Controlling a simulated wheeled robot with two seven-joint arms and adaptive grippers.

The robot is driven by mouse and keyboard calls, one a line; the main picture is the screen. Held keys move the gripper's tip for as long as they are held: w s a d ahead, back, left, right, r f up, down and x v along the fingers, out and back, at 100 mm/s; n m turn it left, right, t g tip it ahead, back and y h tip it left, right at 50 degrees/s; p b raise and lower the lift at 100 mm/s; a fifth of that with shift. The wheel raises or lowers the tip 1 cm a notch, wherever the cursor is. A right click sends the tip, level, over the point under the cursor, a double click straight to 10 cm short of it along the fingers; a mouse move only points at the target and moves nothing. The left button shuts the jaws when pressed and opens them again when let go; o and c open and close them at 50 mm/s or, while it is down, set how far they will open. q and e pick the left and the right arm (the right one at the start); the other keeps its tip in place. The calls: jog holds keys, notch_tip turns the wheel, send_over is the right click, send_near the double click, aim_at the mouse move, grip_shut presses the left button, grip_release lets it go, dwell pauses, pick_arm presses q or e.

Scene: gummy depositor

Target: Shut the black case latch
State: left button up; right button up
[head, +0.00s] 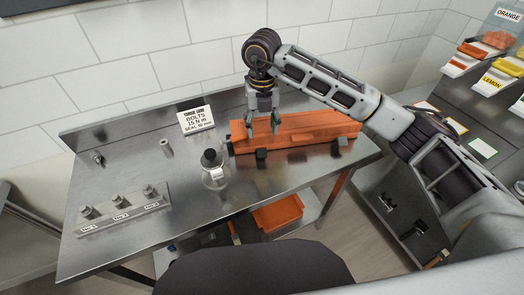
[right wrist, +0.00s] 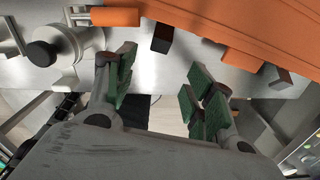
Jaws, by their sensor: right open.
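A long orange case (head: 305,131) lies on the steel bench against the back. A black latch (head: 261,155) sticks out at its front side near the left end. My left gripper is not in view.
A sign (head: 196,120) stands behind. An orange bin (head: 278,212) is below the bench.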

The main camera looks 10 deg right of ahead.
aim_at(262, 153)
notch_tip(262, 153, down, 10)
jog(key=shift+r+p, duration=0.1)
jog(key=shift+p, duration=0.5)
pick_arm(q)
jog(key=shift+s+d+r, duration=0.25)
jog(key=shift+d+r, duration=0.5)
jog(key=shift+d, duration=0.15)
pick_arm(e)
jog(key=shift+f, duration=1.1)
jog(key=c, duration=1)
